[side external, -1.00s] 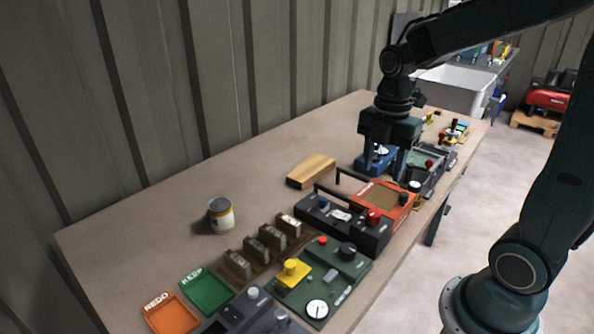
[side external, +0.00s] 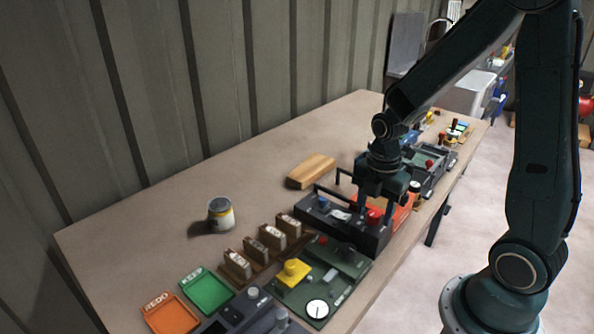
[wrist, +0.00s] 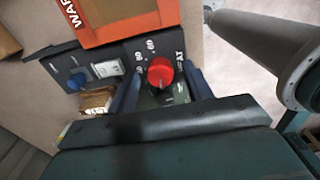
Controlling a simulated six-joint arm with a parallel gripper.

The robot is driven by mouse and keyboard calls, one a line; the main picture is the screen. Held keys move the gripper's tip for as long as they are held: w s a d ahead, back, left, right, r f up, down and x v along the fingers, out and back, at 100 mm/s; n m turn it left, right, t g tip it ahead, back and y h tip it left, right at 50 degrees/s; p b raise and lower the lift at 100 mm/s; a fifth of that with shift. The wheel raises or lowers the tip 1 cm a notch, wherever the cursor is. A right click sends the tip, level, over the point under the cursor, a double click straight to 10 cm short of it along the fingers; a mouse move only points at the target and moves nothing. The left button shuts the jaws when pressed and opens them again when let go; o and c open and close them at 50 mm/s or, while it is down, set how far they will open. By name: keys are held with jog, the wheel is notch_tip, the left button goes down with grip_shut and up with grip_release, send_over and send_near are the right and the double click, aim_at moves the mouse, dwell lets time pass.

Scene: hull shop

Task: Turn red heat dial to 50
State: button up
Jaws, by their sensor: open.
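The red heat dial (side external: 374,216) is a round knob on the black control box (side external: 335,226). In the wrist view the red dial (wrist: 160,72) has white figures and ticks around it; I cannot tell its exact setting. My gripper (side external: 376,215) is directly above the box, pointing down, with its fingers on either side of the dial. In the wrist view my gripper (wrist: 162,88) is open, with the dial between and slightly beyond the fingertips. I cannot tell whether the fingers touch it.
The same box has a blue knob (wrist: 76,82) and a white switch (wrist: 108,68). An orange box (wrist: 122,18) adjoins it. A wooden block (side external: 311,171) and a can (side external: 220,214) stand behind.

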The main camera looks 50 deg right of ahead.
jog(key=shift+f, duration=0.2)
jog(key=shift+c, duration=0.4)
jog(key=c, duration=0.9)
